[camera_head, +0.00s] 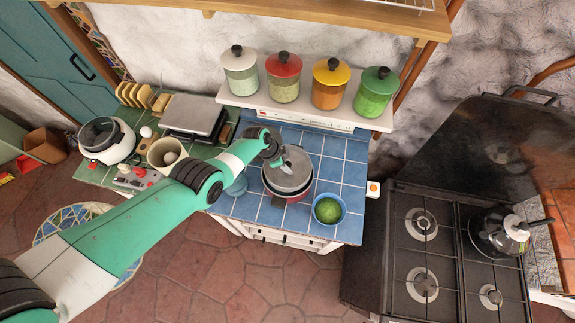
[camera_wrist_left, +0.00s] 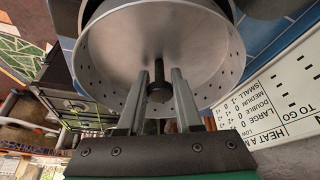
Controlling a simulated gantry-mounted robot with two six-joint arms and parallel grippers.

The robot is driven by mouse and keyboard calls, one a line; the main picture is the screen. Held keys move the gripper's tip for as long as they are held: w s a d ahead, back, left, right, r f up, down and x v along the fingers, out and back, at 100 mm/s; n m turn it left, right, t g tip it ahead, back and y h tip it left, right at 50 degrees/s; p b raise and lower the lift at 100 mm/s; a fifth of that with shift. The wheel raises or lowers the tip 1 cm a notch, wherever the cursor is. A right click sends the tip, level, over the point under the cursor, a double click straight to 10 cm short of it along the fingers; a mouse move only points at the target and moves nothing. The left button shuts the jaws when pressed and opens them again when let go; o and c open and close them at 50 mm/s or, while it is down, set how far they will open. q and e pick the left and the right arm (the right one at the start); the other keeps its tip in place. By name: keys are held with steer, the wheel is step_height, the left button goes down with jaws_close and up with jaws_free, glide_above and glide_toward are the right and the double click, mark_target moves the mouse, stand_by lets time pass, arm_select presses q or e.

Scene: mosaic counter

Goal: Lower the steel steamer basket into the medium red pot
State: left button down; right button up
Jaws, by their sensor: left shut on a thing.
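The steel steamer basket (camera_head: 293,178) is a grey round pan with small holes in its side wall. It also shows large in the left wrist view (camera_wrist_left: 110,55), with a dark post at its middle. My left gripper (camera_wrist_left: 160,80) is shut on that post; in the head view the gripper (camera_head: 282,162) is over the basket. The medium red pot (camera_head: 291,198) stands on the blue tiles directly under the basket, with its dark rim and red side partly showing. The basket hides most of the pot's opening. I cannot tell how far the basket sits inside the rim. My right gripper is out of view.
A blue bowl of green food (camera_head: 328,209) stands close to the pot's right. A blue cup (camera_head: 236,185) is at its left, partly behind my arm. Several lidded jars line the shelf (camera_head: 310,113) behind. The stove (camera_head: 440,250) is at the right.

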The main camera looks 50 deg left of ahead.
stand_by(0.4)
arm_select(q)
steer(key=shift+f+b, duration=2)
steer(key=shift+f, duration=0.05)
steer(key=shift+f+b, duration=1.4)
steer(key=shift+f+b, duration=0.45)
steer(key=shift+b, duration=0.05)
